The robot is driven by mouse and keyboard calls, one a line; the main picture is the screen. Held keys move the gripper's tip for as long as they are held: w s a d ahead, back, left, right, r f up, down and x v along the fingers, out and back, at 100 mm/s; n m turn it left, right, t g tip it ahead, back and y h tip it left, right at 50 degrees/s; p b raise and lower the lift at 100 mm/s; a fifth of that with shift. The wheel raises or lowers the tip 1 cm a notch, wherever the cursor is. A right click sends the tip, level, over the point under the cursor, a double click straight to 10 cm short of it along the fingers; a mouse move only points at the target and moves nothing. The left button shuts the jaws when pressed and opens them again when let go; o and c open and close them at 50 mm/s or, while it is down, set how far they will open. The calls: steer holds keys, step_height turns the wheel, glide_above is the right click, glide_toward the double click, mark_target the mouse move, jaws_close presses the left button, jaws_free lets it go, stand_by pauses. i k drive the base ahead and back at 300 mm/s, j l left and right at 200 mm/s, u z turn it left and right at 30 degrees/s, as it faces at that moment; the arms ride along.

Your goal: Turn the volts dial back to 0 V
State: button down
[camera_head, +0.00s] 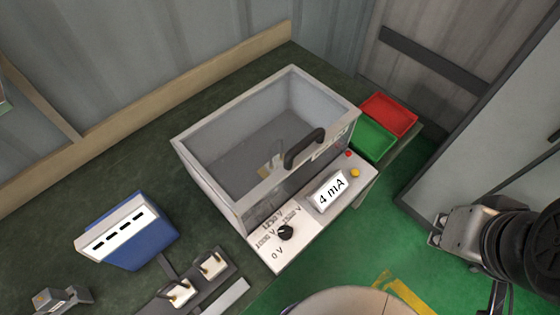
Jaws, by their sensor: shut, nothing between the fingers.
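The volts dial (286,232) is a small black round knob on the light front panel (292,252) of a grey box-like unit. A "0 V" label (278,253) lies below it, and other volt labels, too small to read surely, lie to its upper left and above. I cannot make out which label the knob points at. A white display (331,190) on the same panel reads "4 mA". Parts of my own arm show at the right edge, well apart from the dial. My gripper's fingers cannot be made out there.
The unit's open tank (222,190) has a black handle (305,148) above the panel. A red button (348,154) and a yellow one (355,173) sit near the display. A blue box (150,247) and switches (212,265) are left. Red (390,112) and green (372,140) trays stand behind right.

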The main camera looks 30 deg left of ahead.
mark_target(285, 232)
steer(key=j+u, duration=0.1)
steer(key=u, duration=0.8)
steer(key=i+j+u, duration=0.1)
steer(key=u, duration=0.3)
